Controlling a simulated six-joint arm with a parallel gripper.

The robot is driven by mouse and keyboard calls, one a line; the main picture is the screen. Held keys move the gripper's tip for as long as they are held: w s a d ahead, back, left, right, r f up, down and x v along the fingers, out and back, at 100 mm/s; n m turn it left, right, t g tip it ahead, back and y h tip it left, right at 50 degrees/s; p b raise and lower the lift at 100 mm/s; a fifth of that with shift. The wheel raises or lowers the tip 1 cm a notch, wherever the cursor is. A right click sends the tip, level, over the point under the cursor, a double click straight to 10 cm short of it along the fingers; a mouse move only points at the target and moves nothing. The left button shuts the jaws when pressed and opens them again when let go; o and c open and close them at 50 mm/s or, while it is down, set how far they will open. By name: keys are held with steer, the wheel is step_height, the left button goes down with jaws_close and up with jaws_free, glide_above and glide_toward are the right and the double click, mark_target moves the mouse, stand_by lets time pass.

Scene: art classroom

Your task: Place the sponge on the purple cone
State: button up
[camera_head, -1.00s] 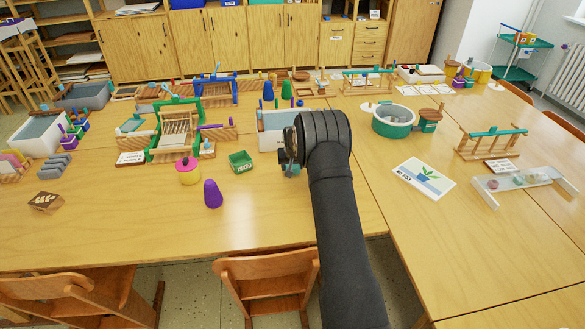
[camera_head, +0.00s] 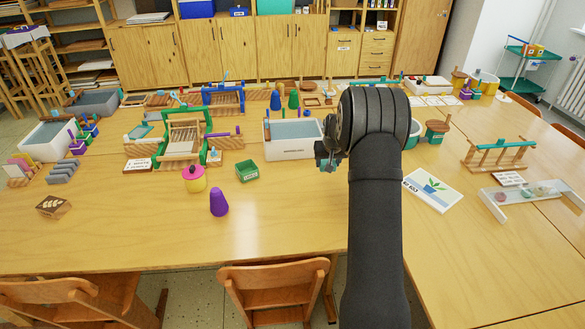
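The purple cone (camera_head: 219,202) stands upright on the near table, left of the middle, with its rounded top bare. My gripper (camera_head: 327,158) is above the table to the right of the cone and well apart from it. It shows small and dark, partly hidden by my wrist, so I cannot tell whether it is open or shut or holds anything. I cannot pick out a sponge for certain; my arm hides part of the table.
A small green box (camera_head: 247,171) and a yellow pot with a pink lid (camera_head: 194,179) stand behind the cone. A white tray (camera_head: 291,154) lies beside my gripper. A green-framed loom (camera_head: 183,138) stands farther back. The table front around the cone is clear.

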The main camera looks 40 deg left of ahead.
steer(key=shift+d+r, duration=0.15)
steer(key=shift+s+a+r, duration=0.15)
steer(key=shift+s+a, duration=0.05)
steer(key=s+a+r, duration=0.3)
steer(key=s+a, duration=0.2)
steer(key=s, duration=0.3)
steer(key=s+a+r, duration=0.4)
steer(key=s, duration=0.4)
steer(key=s+a+r, duration=0.3)
steer(key=s+a, duration=0.2)
steer(key=s, duration=0.4)
glide_above(215, 188)
steer(key=d, duration=0.2)
steer(key=shift+n, duration=0.3)
steer(key=f, duration=0.6)
steer(key=shift+s+a, duration=0.15)
steer(key=shift+s, duration=0.05)
steer(key=shift+s+a+f, duration=0.3)
steer(key=shift+a+f, duration=0.05)
steer(key=shift+f, duration=1.95)
steer(key=shift+f, duration=0.15)
